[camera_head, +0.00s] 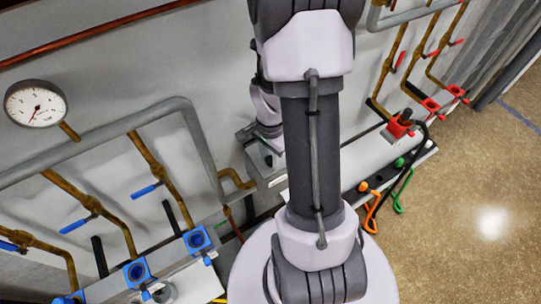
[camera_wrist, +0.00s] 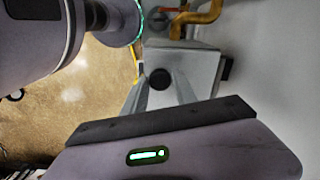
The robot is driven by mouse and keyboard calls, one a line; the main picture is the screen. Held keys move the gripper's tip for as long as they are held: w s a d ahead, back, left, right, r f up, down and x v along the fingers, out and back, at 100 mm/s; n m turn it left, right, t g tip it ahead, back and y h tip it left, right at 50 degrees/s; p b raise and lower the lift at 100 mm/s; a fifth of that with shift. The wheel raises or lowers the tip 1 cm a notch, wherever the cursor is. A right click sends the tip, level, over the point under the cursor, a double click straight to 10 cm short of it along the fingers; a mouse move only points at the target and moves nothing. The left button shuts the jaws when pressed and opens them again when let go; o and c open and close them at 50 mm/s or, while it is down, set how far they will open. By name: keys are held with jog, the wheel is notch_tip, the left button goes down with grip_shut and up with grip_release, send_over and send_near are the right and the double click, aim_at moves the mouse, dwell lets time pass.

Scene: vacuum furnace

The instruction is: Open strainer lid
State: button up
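The strainer appears to be the grey box (camera_wrist: 200,62) in the upper middle of the wrist view, with a round black knob (camera_wrist: 160,78) on its face. The same box (camera_head: 270,178) shows in the head view beside my arm, partly hidden by it. My gripper (camera_wrist: 160,88) points at the box, with its two grey fingers apart and the black knob showing between them. I cannot tell whether the fingers touch the knob or box. The lid looks closed, though its edge is hard to make out. In the head view my arm hides most of the gripper.
Brass pipes with blue-handled valves (camera_head: 146,190) run along the wall at left, below a pressure gauge (camera_head: 36,104). A yellow pipe (camera_wrist: 200,18) meets the box. Floor (camera_head: 470,170) is clear at right.

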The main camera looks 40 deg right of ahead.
grip_shut()
dwell(1.1)
